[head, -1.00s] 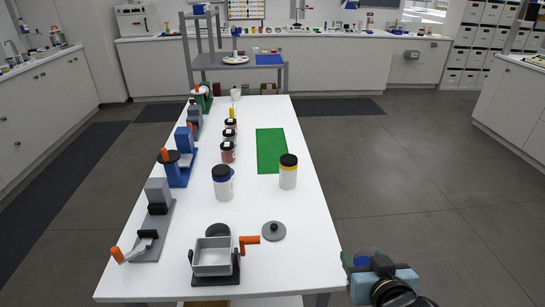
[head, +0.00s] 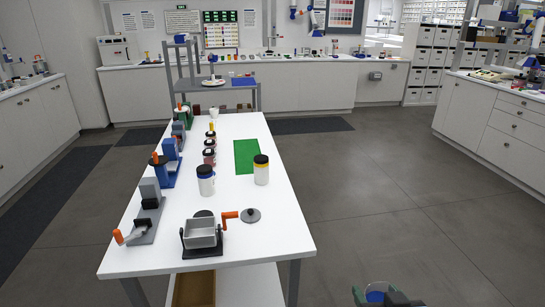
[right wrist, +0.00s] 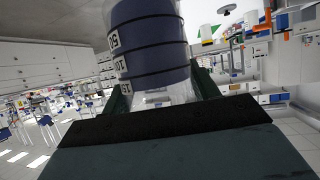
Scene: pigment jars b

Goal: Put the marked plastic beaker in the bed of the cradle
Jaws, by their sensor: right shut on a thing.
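What looks like the cradle, a grey open box bed (head: 202,233) in a black stand with an orange crank, stands at the table's near end. The bed looks empty. My left gripper is out of view.
The floor to the right is clear.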

